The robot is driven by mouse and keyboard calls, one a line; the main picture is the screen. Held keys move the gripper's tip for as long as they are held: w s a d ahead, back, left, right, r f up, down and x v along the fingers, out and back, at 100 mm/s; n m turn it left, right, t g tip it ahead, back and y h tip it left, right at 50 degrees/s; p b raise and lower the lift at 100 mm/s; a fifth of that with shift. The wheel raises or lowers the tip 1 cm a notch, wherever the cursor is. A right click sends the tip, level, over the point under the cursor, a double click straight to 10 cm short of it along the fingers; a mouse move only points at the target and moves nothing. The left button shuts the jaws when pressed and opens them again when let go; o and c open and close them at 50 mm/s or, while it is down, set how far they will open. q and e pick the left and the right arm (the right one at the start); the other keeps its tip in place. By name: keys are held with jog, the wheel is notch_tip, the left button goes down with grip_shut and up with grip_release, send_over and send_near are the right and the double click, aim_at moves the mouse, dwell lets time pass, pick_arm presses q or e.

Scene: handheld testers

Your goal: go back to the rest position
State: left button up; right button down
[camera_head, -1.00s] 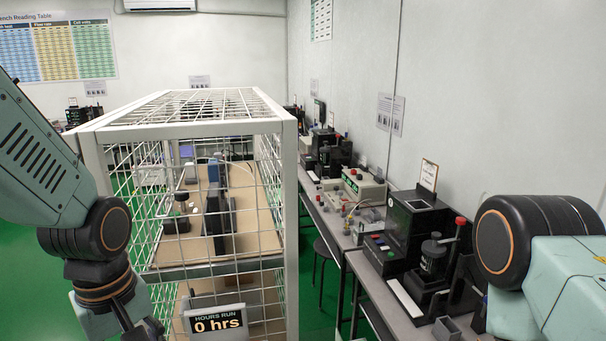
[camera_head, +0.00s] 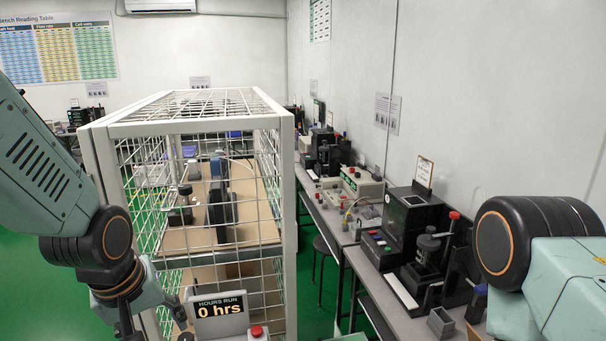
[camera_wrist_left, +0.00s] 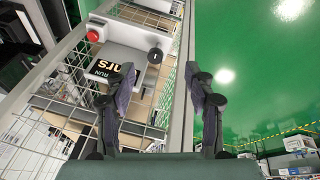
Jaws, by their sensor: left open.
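My left arm comes in from the left in the head view, bent down beside the white wire cage (camera_head: 200,130). In the left wrist view my left gripper (camera_wrist_left: 160,82) is open, with two dark fingers apart and nothing between their tips. Beyond the fingers is a grey box with an hours-run sign (camera_wrist_left: 108,68), a red button (camera_wrist_left: 93,36) and a black knob (camera_wrist_left: 155,55). The sign reads 0 hrs in the head view (camera_head: 220,307). My right arm shows at the right edge; its gripper is out of view.
The cage holds shelves with equipment, including a dark upright device (camera_head: 222,200). A long grey bench (camera_head: 345,250) along the right wall carries black testers (camera_head: 408,225) and a beige control box (camera_head: 362,187). Green floor (camera_head: 25,270) is open at the left.

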pick_arm(q)
jog(key=s+f+m+t+b, duration=0.1)
jog(key=s+f+m+b, duration=0.2)
jog(key=f+b, duration=0.75)
jog(key=s+f+m+b, duration=0.2)
jog(key=s+f+b, duration=0.1)
jog(key=f, duration=1.5)
jog(key=s+f+g+b, duration=0.4)
jog(key=s+f+b, duration=0.7)
jog(key=s+f, duration=0.9)
notch_tip(320, 180, down, 4)
jog(key=shift+s+r+m+g, duration=0.15)
jog(key=shift+r+m+g, duration=0.1)
jog(key=shift+m+g, duration=0.05)
jog(key=shift+a, duration=0.1)
